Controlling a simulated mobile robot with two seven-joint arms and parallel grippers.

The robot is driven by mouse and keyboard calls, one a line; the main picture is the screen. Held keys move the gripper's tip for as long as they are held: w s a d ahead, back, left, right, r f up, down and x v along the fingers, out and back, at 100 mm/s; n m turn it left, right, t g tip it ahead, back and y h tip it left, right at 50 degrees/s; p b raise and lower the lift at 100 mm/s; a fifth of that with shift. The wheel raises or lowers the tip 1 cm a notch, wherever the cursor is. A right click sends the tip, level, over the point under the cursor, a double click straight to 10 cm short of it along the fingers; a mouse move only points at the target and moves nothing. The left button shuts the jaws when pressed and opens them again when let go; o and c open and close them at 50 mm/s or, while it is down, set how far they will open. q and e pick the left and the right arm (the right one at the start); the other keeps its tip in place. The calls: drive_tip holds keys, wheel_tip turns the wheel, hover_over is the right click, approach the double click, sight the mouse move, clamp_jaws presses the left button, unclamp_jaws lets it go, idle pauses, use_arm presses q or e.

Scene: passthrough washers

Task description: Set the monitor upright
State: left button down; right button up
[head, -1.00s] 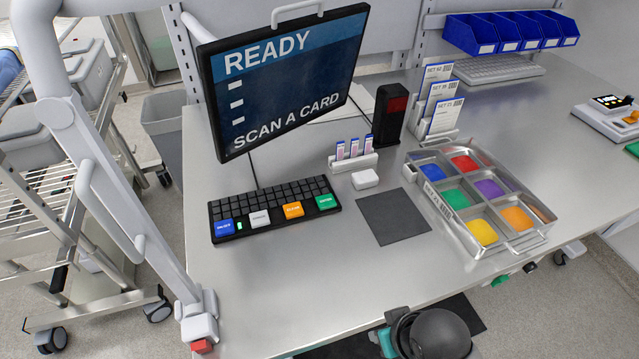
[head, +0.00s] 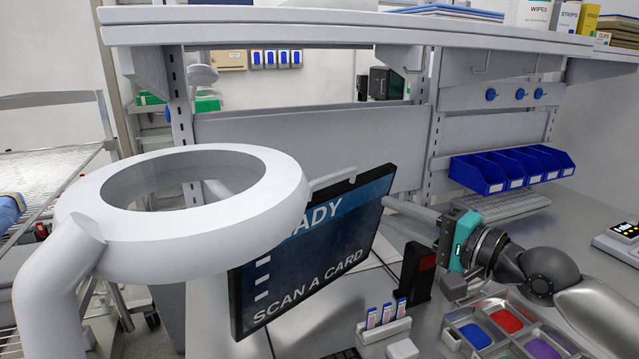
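The monitor (head: 345,245) is a thin black panel with a blue "READY / SCAN A CARD" screen. It stands behind the bench front with its picture tilted, the right side higher than the left. A pale handle (head: 332,180) shows at its top edge. The white lamp ring hides its upper left part. My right gripper (head: 388,207) comes in from the right, its grey fingers pointing left close to the monitor's right edge. I cannot tell whether they touch it or how far apart they are. My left gripper is not in view.
A large white ring lamp (head: 285,190) fills the left foreground. Blue bins (head: 510,168) hang behind. A shelf (head: 300,28) crosses above.

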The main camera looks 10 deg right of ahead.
sight(336, 177)
drive_tip(key=shift+m, duration=0.3)
drive_tip(key=x, duration=0.5)
drive_tip(key=r+p+x, duration=0.1)
drive_tip(key=x, duration=0.4)
drive_tip(key=r+p+x, duration=0.1)
drive_tip(key=x, duration=0.4)
drive_tip(key=shift+w+d, duration=0.3)
drive_tip(key=shift+w, duration=0.05)
clamp_jaws()
idle(0.9)
